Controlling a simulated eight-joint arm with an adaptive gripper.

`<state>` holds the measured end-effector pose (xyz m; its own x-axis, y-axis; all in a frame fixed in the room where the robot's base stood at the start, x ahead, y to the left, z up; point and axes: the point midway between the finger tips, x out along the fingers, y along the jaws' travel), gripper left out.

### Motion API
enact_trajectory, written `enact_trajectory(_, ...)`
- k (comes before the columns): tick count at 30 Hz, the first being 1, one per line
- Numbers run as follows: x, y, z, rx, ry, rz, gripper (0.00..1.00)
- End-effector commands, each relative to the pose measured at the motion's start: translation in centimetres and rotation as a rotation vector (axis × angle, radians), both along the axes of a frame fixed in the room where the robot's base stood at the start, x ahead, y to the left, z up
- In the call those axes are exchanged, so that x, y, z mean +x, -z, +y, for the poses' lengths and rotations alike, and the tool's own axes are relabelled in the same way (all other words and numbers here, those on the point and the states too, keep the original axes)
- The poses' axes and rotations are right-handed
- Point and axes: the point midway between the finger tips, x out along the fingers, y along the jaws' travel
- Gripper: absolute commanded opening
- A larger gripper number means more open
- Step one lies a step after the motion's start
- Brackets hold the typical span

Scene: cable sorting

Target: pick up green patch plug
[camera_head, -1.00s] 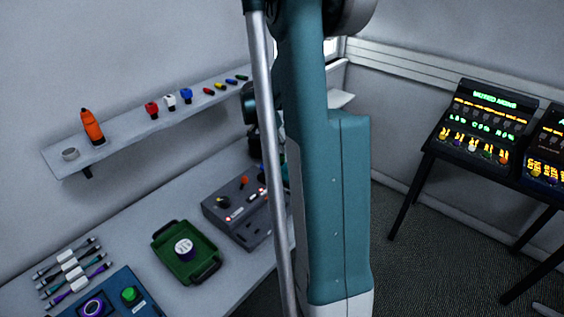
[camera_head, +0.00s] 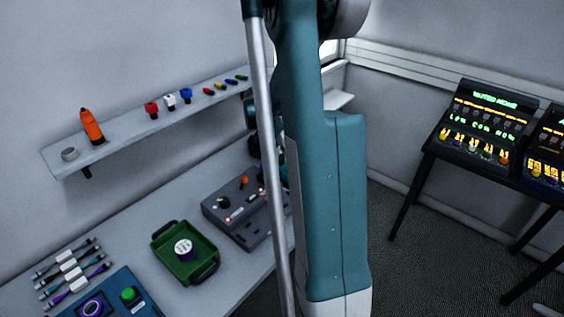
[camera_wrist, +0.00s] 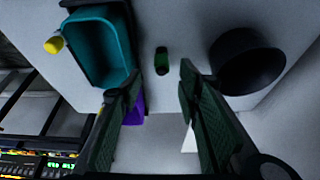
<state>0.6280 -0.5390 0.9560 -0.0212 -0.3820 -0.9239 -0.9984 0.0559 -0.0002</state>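A small green plug (camera_wrist: 161,60) lies on the pale surface in the wrist view, ahead of my gripper (camera_wrist: 156,82) and between the lines of its two fingers. The fingers are spread apart, with nothing held between them. The plug looks clear of both fingertips. In the head view my own arm and pole hide the gripper and the surface around it. A small dark green piece (camera_head: 242,77) also shows at the right end of the wall shelf; I cannot tell whether it is a plug.
In the wrist view a teal bin (camera_wrist: 116,55) and yellow cylinder (camera_wrist: 54,43) are left of the plug, a black round bowl (camera_wrist: 247,68) is right, and a purple object (camera_wrist: 135,112) sits by the left finger. The head view shows a green tray (camera_head: 165,262) and grey control box (camera_head: 218,214).

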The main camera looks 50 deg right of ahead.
Motion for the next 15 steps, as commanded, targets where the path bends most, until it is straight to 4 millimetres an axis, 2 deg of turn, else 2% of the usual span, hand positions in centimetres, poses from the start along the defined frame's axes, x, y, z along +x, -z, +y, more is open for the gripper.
enact_trajectory(8,0.1,0.8,-0.4,0.0,0.0,0.0,0.34)
enact_trajectory(15,0.2,3.2,-1.4,0.0,0.001,0.0,0.34)
